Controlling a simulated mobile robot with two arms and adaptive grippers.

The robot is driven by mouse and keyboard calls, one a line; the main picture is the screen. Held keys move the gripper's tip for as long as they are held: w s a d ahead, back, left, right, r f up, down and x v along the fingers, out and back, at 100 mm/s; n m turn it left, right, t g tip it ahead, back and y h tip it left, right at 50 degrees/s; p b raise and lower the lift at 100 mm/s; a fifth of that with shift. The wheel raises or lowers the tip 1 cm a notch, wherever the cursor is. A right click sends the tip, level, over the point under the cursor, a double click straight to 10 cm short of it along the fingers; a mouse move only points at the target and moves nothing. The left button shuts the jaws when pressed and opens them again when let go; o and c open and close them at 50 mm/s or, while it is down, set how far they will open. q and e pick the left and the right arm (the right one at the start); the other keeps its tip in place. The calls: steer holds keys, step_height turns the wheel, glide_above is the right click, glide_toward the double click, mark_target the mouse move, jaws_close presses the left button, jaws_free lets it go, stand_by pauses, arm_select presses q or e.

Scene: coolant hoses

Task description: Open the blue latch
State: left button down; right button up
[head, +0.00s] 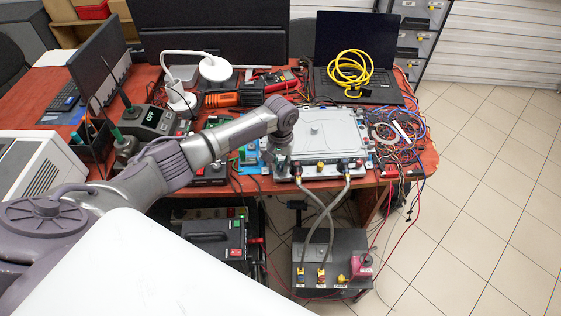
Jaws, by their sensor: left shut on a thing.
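My left gripper (283,163) reaches down at the front left corner of a grey flat unit (335,137) on the red table. It is shut on a small part beside the left hose coupling (296,170); the fingers and arm hide that part. I cannot make out a blue latch clearly; it may be behind the gripper. A second hose coupling (344,168) is at the unit's front right. Two grey hoses (322,205) cross and run down to a grey box (332,252) below. My right gripper is out of view.
A laptop with a coiled yellow cable (350,70) stands behind the unit. Tangled wires (398,135) lie to its right. Instruments and an orange tool (236,98) crowd the left side. A black case (214,238) stands below the table. The tiled floor at right is mostly clear.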

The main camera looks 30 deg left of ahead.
mark_target(281, 166)
arm_select(q)
steer(key=c, duration=1.3)
jaws_free()
step_height(281, 166, up, 12)
steer(key=shift+r, duration=0.1)
